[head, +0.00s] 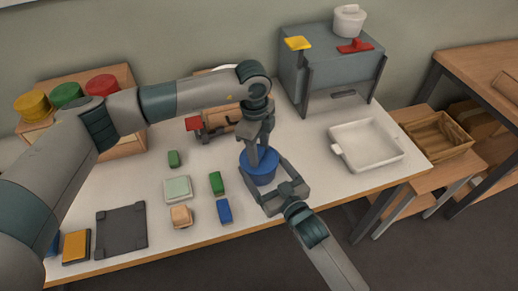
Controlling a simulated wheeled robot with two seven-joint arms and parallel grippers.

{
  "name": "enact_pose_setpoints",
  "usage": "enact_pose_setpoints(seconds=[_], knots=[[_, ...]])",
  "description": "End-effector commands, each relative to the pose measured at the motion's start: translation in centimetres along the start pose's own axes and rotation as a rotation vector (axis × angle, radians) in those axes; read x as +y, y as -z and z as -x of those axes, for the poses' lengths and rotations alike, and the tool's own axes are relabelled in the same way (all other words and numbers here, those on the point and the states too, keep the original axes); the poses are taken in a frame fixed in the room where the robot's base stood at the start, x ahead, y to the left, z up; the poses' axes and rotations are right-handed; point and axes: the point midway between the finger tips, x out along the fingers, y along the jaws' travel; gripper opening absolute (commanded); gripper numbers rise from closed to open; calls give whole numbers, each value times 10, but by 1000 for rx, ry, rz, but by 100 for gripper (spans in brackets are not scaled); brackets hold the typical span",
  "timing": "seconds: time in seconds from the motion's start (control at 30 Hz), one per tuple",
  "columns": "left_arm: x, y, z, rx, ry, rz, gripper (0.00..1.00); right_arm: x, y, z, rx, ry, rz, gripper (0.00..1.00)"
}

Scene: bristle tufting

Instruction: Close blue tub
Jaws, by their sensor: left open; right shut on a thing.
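The blue tub (258,179) stands upright near the middle of the white table. My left gripper (259,160) reaches down from above it, open, with its fingers at the tub's top. My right gripper (268,184) comes in from the lower right and is shut on the tub's side. The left fingers and wrist cover much of the tub's top, so I cannot tell whether a lid is on it.
Yellow, green and red round pieces (102,85) sit on a wooden stand at the left. Small blocks (217,183), a pale green square piece (178,189) and a dark mat (122,228) lie left of the tub. A white tray (366,146) lies right; a grey box (333,65) stands behind.

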Motion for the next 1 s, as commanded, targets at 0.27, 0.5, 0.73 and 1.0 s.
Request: enact_pose_setpoints(seconds=[0.27,0.5,0.73,1.0], knots=[[4,-1,8,-4,-11,1,46,1,15,-2,33,1,-2,43],[3,0,33,-2,-9,-1,46,1,11,-2,24,1,0,43],[2,0,38,-1,-6,-1,46,0,9,-1,19,1,1,43],[2,0,38,-1,-4,-1,12,0,7,0,17,2,1,43]])
